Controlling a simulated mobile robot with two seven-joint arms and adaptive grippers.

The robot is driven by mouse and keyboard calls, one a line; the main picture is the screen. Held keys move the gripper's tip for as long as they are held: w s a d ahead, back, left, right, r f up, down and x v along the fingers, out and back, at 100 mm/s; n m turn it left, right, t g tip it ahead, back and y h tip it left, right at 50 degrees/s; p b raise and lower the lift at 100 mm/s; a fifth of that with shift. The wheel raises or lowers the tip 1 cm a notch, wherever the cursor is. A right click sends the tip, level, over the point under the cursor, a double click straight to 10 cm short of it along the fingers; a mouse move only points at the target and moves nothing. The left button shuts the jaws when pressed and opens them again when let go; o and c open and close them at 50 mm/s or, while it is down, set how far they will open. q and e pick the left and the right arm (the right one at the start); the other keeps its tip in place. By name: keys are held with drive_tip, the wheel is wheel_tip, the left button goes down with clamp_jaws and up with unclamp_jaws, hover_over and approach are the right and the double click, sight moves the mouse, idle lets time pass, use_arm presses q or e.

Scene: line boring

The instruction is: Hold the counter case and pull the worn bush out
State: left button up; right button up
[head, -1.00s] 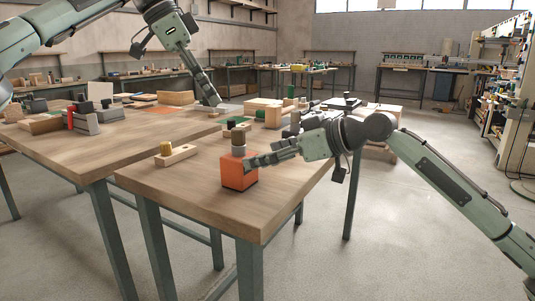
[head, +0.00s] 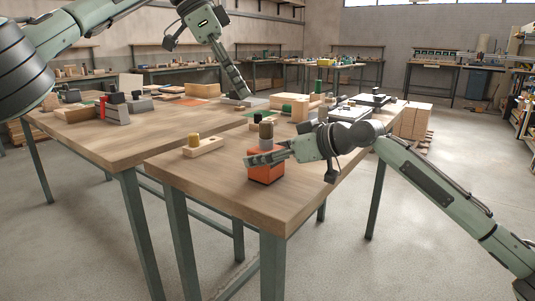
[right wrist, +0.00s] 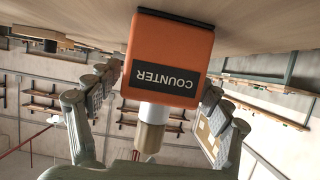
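The orange counter case (head: 265,173) stands on the near bench and reads COUNTER, upside down, in the right wrist view (right wrist: 165,58). A pale collar (right wrist: 153,111) and a brown-tan bush, probably the worn one (right wrist: 149,138), rise from its top; the bush also shows in the head view (head: 266,131). My right gripper (head: 264,158) has its fingers spread on either side of the case; I cannot tell whether they touch it. My left gripper (head: 242,88) is above the benches, farther back and away from the case; its fingers look narrow, and their opening is unclear.
A wooden block with a brass-coloured piece (head: 203,147) lies left of the case. Wooden blocks and green parts (head: 300,108) stand behind it. A red and grey fixture (head: 115,110) is on the left bench. The near bench's front (head: 225,190) is clear.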

drive_tip(key=c, duration=1.4)
drive_tip(key=o, duration=0.9)
drive_tip(key=c, duration=0.6)
